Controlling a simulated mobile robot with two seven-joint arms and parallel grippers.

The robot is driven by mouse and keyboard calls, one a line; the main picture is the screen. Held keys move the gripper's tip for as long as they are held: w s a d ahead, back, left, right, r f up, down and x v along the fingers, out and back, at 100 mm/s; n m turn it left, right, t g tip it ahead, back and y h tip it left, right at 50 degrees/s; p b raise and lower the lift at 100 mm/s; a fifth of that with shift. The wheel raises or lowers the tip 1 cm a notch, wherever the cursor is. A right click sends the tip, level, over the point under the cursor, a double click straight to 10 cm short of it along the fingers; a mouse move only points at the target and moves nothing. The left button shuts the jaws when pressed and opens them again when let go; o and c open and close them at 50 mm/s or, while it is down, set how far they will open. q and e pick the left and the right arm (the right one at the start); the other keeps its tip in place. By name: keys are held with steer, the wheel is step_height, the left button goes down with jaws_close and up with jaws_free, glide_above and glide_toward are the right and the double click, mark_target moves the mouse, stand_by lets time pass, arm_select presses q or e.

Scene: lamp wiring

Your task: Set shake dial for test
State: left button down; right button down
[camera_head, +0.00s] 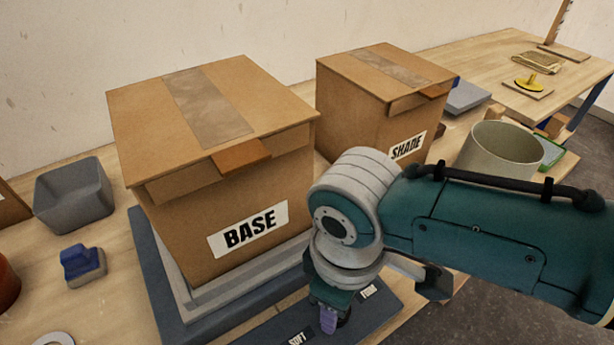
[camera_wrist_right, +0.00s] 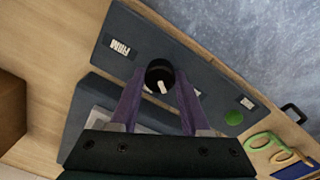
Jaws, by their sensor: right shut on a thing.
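The dial (camera_wrist_right: 155,74) is a round black knob with a white mark, on the dark front panel (camera_wrist_right: 190,66) of the shake unit. The purple fingers of my right gripper (camera_wrist_right: 158,86) are closed on the dial from both sides. In the head view my right gripper (camera_head: 329,318) reaches down at the panel, between a SOFT label (camera_head: 300,339) and a FIRM label (camera_head: 368,291). The FIRM label also shows in the right wrist view (camera_wrist_right: 120,47). I cannot tell which setting the mark points to. A green button (camera_wrist_right: 234,118) sits on the panel. My left gripper is out of view.
A BASE carton (camera_head: 222,195) stands on the shake unit's plate. A SHADE carton (camera_head: 375,110) stands behind right. A grey bin (camera_head: 75,196) and a blue-topped block (camera_head: 83,264) lie left. A pale round bin (camera_head: 497,153) stands right, beyond my arm.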

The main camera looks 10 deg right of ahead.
steer(key=shift+n, duration=0.6)
steer(key=shift+c, duration=1.8)
jaws_free()
steer(key=shift+r+p, duration=0.35)
steer(key=shift+r, duration=0.1)
step_height(320, 180, up, 9)
steer(key=p, duration=0.2)
steer(key=shift+p, duration=0.3)
steer(key=shift+s+a, duration=0.1)
steer(key=shift+s, duration=0.05)
